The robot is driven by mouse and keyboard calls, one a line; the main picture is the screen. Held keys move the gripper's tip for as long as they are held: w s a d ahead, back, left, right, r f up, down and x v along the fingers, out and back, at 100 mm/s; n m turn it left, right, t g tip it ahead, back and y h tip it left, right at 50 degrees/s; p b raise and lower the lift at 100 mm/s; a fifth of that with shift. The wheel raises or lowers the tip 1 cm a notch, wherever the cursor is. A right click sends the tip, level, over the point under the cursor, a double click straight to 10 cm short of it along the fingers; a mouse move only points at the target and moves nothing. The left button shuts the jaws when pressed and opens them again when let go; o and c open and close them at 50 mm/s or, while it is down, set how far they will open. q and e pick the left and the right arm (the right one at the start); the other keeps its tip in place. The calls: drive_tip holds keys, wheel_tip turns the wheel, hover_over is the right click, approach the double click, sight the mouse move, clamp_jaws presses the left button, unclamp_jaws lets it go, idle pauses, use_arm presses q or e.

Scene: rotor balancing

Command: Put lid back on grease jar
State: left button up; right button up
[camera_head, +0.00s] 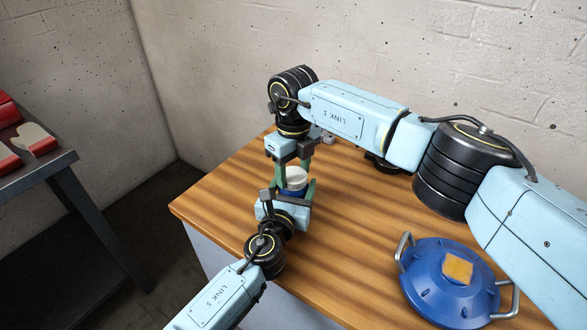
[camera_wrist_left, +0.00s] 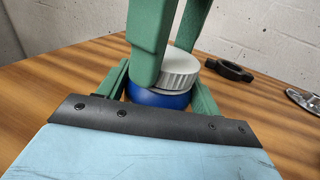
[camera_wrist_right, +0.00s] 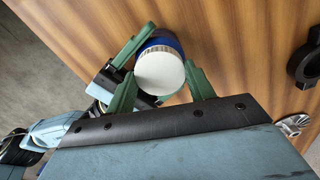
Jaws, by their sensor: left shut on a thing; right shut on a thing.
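The blue grease jar (camera_head: 292,193) stands near the table's left edge. My left gripper (camera_head: 291,188) comes in low from the front and is shut on the jar, its green fingers on either side, as the left wrist view (camera_wrist_left: 152,97) also shows. The white ribbed lid (camera_wrist_left: 180,70) is at the jar's mouth, looking slightly tilted and offset in the left wrist view; I cannot tell whether it is seated. My right gripper (camera_head: 293,168) points down from above and is shut on the lid. The right wrist view shows the lid's flat top (camera_wrist_right: 160,70) over the jar.
A blue round housing (camera_head: 425,298) with metal handles and an orange square on top sits at the table's front right. A black ring-shaped part (camera_wrist_left: 229,69) and a small metal piece (camera_wrist_left: 303,97) lie beyond the jar. A bench with red items (camera_head: 35,140) stands at the left.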

drive_tip(key=shift+m, duration=0.4)
drive_tip(key=o, duration=1.1)
drive_tip(key=shift+c, duration=0.2)
drive_tip(key=shift+r, duration=2.25)
drive_tip(key=shift+r, duration=0.1)
drive_tip(key=shift+c, duration=0.3)
drive_tip(key=shift+r+n, duration=1.65)
drive_tip(key=shift+n, duration=0.15)
